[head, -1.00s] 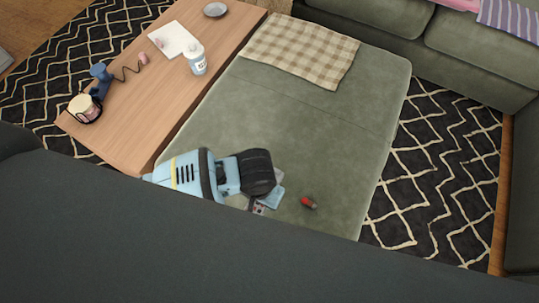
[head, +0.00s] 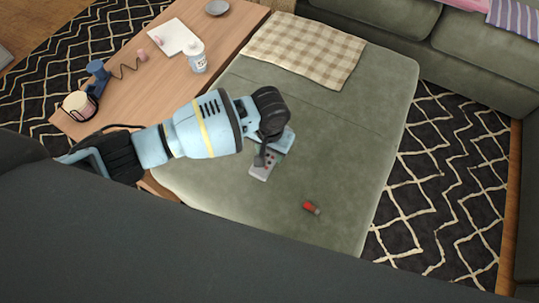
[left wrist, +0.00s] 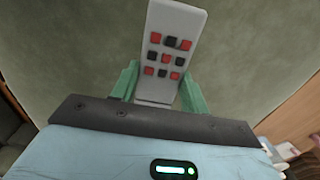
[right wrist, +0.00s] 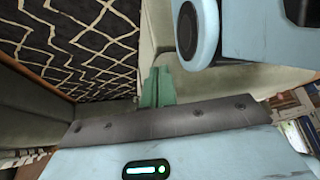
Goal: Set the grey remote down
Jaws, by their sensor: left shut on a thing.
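The grey remote (head: 262,172), with red and black buttons, is over the green ottoman (head: 350,130) in the head view. My left gripper (head: 276,150) is shut on it. In the left wrist view the remote (left wrist: 172,25) lies between the two green fingers (left wrist: 160,88), its button face toward the camera. I cannot tell whether the remote touches the cushion. My right gripper (right wrist: 157,88) shows only in the right wrist view, its green fingers together with nothing seen between them.
A small red object (head: 311,208) lies on the ottoman near the remote. A checked cloth (head: 305,48) covers the far end. A wooden table (head: 140,85) with a white bottle (head: 197,57) and a candle jar (head: 79,105) stands left. The ottoman's right side is clear.

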